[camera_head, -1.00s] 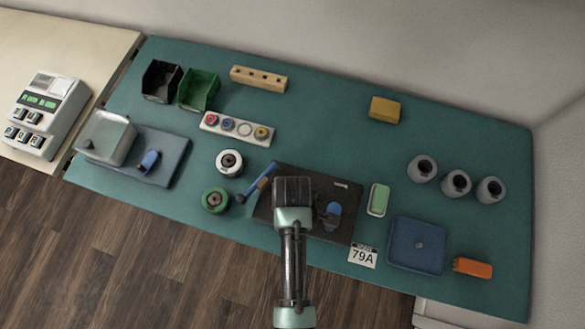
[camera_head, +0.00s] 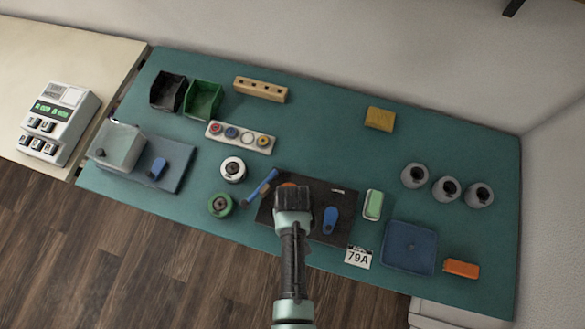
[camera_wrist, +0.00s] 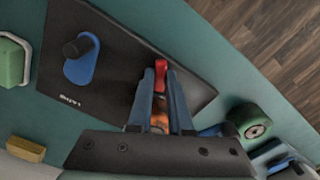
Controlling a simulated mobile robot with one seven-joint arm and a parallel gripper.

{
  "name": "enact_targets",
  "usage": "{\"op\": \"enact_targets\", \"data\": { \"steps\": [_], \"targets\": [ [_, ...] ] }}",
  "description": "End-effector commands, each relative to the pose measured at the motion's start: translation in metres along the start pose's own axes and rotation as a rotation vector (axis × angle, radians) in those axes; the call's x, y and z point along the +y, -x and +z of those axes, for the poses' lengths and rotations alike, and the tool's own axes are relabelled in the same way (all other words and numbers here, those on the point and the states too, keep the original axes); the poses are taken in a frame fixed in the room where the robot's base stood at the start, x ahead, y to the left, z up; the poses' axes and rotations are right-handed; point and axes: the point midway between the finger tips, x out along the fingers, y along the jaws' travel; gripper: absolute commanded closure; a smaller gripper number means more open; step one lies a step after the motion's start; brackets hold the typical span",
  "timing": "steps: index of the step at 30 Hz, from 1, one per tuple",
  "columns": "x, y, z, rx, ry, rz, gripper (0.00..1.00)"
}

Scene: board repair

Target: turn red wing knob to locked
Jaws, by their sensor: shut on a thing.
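The red wing knob (camera_wrist: 161,74) shows in the wrist view between the tips of my gripper (camera_wrist: 162,84). The two blue-grey fingers are shut on it, and only its red end sticks out past them. An orange-copper piece (camera_wrist: 160,118) shows lower between the fingers. The knob is at the dark board (camera_wrist: 115,60). In the head view my gripper (camera_head: 293,200) is over the middle of the dark board (camera_head: 338,224) and hides the knob. I cannot read a locked mark or the knob's exact angle.
A blue lever with a dark knob (camera_wrist: 80,55) is on the board. A blue-handled tool (camera_head: 262,183) lies at the board's left edge. A green spool (camera_head: 220,204) and white spool (camera_head: 232,169) stand left. A green block (camera_head: 373,204) is right.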

Motion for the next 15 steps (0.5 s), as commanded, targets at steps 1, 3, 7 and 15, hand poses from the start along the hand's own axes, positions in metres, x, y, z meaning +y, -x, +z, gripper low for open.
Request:
{"op": "enact_targets", "data": {
  "steps": [1, 3, 7, 15],
  "targets": [
    [0.0001, 0.0023, -0.0001, -0.001, -0.043, 0.000, 1.00],
    [0.0000, 0.0020, 0.0000, -0.001, -0.107, 0.000, 1.00],
    [0.0000, 0.0019, -0.0005, 0.000, -0.220, 0.000, 1.00],
    [0.0000, 0.0012, -0.0002, 0.000, -0.403, 0.000, 1.00]
  ]
}}
